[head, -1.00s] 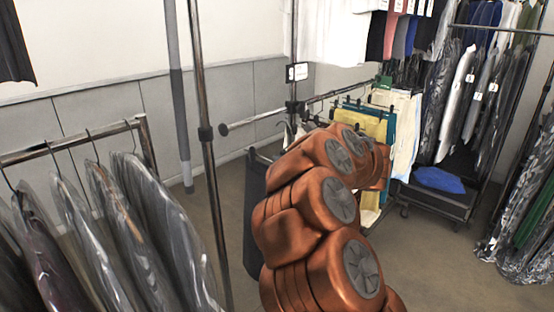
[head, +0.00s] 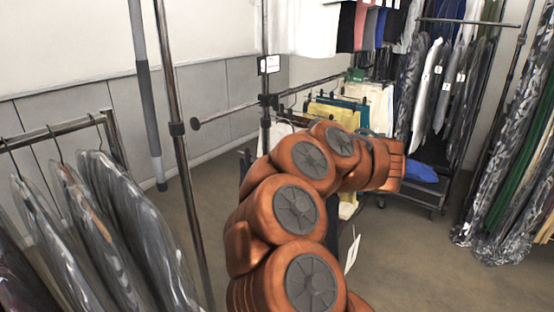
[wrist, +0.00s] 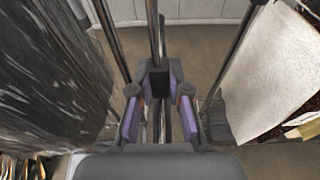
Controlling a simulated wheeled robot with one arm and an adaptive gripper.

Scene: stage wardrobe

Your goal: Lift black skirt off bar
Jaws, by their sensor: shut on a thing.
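The black skirt (head: 245,165) is mostly hidden behind my copper arm in the head view. A dark strip shows left of the arm, and another dark part shows to its right near a white tag (head: 352,252). The metal bar (head: 230,113) runs from its round end cap back to the right, behind the arm. My gripper (wrist: 160,105) shows in the wrist view with its purple-padded fingers shut on a small dark piece, which looks like the skirt's hanger. My arm hides the gripper in the head view. Whether the hanger touches the bar cannot be told.
Yellow, teal and cream garments (head: 375,105) hang farther along the bar. Plastic-covered garments (head: 130,220) hang on a rack at the left. An upright pole (head: 176,130) stands before the bar. A clothes rack (head: 470,22) stands at the back right. Floor (head: 420,240) is clear at right.

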